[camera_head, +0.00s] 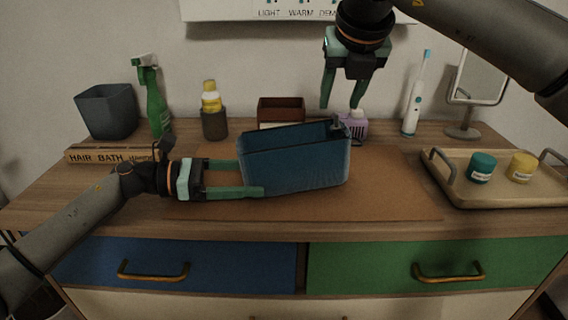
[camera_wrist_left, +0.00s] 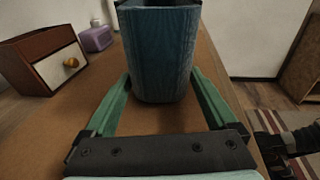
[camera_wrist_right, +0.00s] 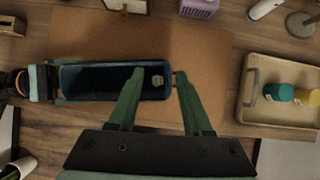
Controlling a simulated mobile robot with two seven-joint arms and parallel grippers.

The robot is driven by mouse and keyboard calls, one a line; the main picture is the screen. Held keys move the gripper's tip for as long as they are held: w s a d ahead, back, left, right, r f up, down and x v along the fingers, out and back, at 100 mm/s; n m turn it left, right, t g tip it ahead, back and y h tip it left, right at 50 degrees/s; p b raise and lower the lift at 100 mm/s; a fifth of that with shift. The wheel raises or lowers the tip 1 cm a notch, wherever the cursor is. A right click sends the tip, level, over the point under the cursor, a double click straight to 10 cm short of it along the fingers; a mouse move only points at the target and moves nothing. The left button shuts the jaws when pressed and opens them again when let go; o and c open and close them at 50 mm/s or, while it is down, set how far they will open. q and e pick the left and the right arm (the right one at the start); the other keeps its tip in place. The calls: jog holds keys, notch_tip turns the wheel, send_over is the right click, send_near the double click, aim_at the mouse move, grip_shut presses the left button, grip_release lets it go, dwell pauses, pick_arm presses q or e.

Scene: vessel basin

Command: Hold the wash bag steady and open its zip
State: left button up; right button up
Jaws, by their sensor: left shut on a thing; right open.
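The blue wash bag (camera_head: 295,160) stands upright on a brown mat, its top open along its length with a dark inside (camera_wrist_right: 105,78). A small grey piece that looks like the zip pull (camera_wrist_right: 157,82) sits at its right end. My left gripper (camera_head: 248,180) is shut on the bag's left end, one finger along each side; the left wrist view shows the bag (camera_wrist_left: 160,55) between the fingers. My right gripper (camera_head: 340,106) is open and empty, pointing down above the bag's right end. In the right wrist view its fingertips (camera_wrist_right: 159,73) lie either side of the pull.
A tray (camera_head: 480,195) with a teal and a yellow jar is at right. A lilac container (camera_head: 354,126) and brown box (camera_head: 281,110) stand behind the bag. A green spray bottle (camera_head: 155,105), grey bin (camera_head: 106,112) and toothbrush (camera_head: 416,95) stand farther back. The mat (camera_head: 400,190) is clear right of the bag.

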pick_arm(q)
jog(key=o, duration=0.8)
jog(key=shift+r, duration=0.1)
jog(key=shift+a, duration=0.1)
jog(key=v, duration=1.2)
